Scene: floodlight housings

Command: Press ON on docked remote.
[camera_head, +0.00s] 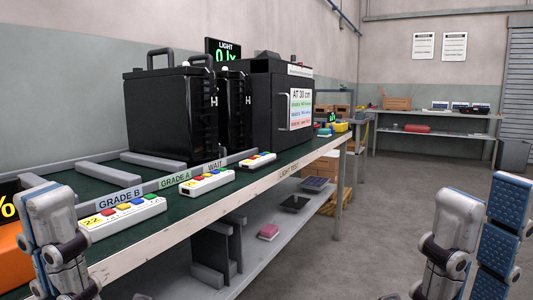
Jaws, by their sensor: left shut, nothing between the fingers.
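Three white remotes with coloured buttons sit along the front of the green bench top. One marked 22 (122,212) is by the GRADE B label, a second (207,183) by GRADE A, and a third (259,160) by WAIT. Button lettering is too small to read, and I cannot tell which remote is docked. My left arm is in the left foreground; only a tip of my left gripper (142,297) shows at the bottom edge, shut and empty, apart from the remotes. My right gripper (389,297) barely shows at the bottom edge, and its jaws are hidden.
Black housings (168,113) and a large black box (278,108) stand on the bench (235,184). A LIGHT display (224,49) behind reads about 0 lx. Grey rails (108,173) lie on the bench top. An orange unit is at far left. The floor at right is open.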

